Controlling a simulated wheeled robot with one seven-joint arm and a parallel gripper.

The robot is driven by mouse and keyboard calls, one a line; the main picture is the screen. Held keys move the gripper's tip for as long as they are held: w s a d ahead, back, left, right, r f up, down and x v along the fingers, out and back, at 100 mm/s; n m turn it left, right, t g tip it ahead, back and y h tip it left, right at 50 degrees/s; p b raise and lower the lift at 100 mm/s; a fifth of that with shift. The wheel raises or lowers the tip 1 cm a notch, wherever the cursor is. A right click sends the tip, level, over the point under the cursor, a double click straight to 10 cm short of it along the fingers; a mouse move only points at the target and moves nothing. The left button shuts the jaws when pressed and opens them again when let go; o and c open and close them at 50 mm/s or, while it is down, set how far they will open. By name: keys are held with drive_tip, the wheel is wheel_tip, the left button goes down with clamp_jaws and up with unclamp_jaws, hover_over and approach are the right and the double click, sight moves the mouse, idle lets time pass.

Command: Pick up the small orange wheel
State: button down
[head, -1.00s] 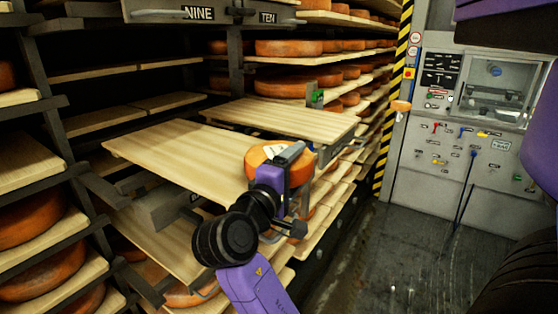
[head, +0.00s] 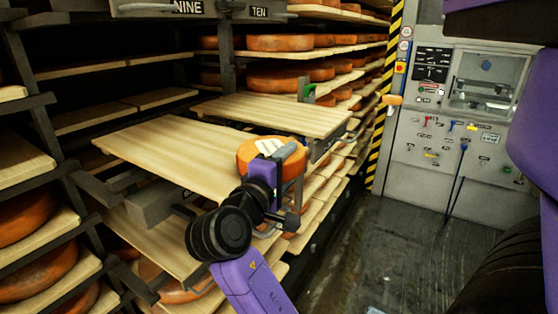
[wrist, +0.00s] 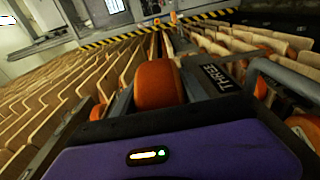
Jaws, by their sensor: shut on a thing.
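The small orange wheel (head: 257,153) is at the right end of the pulled-out wooden board in the head view, with a pale label on top. My gripper (head: 276,165) is shut on it, partly covering its front and right side. In the wrist view the orange wheel (wrist: 158,84) sits between the dark fingers of my gripper (wrist: 150,95). I cannot tell whether its underside touches the board.
The pulled-out board (head: 165,150) is bare to the left. Another empty board (head: 275,113) lies behind it. Racks with large orange wheels (head: 40,270) stand close on the left. A grey control panel (head: 450,130) stands at the right, with clear floor (head: 370,260) before it.

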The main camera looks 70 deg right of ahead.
wheel_tip(320, 180, up, 20)
drive_tip(key=shift+p, duration=0.45)
drive_tip(key=shift+r, duration=0.2)
idle(0.7)
drive_tip(key=shift+r+p, duration=1.4)
drive_tip(key=shift+p, duration=0.55)
drive_tip(key=shift+w, duration=0.1)
